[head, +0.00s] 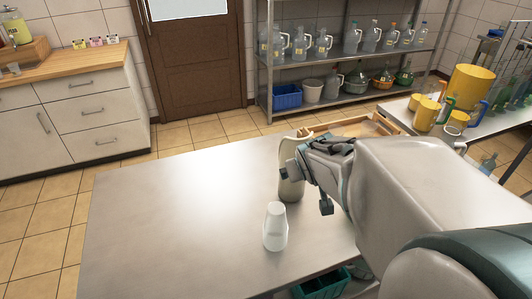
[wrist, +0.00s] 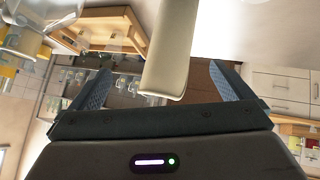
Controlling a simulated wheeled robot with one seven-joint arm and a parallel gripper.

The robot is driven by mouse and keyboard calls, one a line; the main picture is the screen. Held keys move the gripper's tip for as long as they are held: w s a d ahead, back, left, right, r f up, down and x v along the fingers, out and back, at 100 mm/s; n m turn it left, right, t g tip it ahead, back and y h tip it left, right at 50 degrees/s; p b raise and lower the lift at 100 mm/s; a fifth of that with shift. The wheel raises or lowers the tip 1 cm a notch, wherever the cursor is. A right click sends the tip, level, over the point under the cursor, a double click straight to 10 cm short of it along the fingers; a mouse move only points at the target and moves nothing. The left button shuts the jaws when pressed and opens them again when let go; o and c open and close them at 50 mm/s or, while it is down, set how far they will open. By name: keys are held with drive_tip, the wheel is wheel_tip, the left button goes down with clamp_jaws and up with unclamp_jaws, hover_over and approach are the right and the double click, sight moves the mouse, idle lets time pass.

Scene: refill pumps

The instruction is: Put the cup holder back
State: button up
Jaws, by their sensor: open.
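A tall beige holder-like container (head: 290,188), which I take to be the cup holder, stands upright on the steel table beside my gripper. My gripper (head: 314,182) is open at its right side, and my arm reaches in from the right. In the wrist view the beige container (wrist: 172,60) shows between the two spread fingers of my gripper (wrist: 165,88), with clear space on both sides. I cannot tell whether its far part touches anything. A translucent white cup, or stack of cups, (head: 275,228) stands on the table in front of the container.
The steel table (head: 150,220) is bare on its left. A wooden tray (head: 350,127) lies at its back edge, partly behind my arm. Yellow jugs (head: 425,112) stand on a table at right. A shelf with jugs (head: 350,62) and a drawer counter (head: 85,92) stand behind.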

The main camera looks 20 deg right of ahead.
drive_tip(key=w+d+f+n+t+y+b, duration=0.3)
drive_tip(key=d+f+t+y+b, duration=0.3)
drive_tip(key=f+t+y+b, duration=0.4)
drive_tip(key=w, duration=0.4)
drive_tip(key=w+a+h+p, duration=0.1)
drive_tip(key=w, duration=0.3)
drive_tip(key=w+a+f+g+h+p, duration=0.1)
drive_tip(key=w, duration=0.3)
drive_tip(key=shift+w+a, duration=0.25)
drive_tip(key=shift+w, duration=0.05)
drive_tip(key=c, duration=1.6)
